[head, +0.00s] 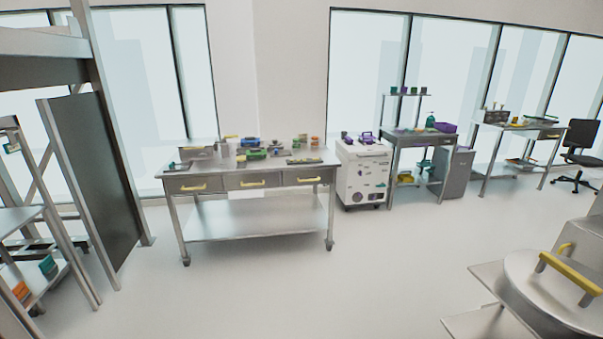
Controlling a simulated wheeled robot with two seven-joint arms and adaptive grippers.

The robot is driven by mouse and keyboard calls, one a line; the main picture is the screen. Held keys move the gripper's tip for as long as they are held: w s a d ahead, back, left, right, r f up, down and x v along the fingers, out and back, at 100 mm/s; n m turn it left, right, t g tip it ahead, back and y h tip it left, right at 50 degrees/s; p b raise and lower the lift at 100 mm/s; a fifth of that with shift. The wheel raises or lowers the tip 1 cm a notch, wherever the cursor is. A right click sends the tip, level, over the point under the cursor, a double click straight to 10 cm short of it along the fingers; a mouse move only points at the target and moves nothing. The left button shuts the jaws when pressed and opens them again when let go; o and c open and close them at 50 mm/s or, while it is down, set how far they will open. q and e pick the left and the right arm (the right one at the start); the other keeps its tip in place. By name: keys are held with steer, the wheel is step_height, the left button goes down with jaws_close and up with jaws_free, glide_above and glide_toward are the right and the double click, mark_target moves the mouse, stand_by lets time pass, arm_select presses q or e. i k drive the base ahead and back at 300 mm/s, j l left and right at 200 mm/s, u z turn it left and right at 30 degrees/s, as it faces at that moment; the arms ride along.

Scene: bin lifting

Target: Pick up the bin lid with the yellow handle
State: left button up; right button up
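Neither of my grippers shows in this view.
A metal table (258,215) with yellow-handled drawers and several small items stands at the back. A white cabinet (362,178) and a workbench (432,139) are right of it. A metal shelf (30,218) stands at the left. The middle floor is clear.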

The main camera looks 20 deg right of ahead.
mark_target(570, 293)
steer(key=i+u, duration=0.2)
steer(key=i, duration=0.8)
steer(key=z, duration=3.9)
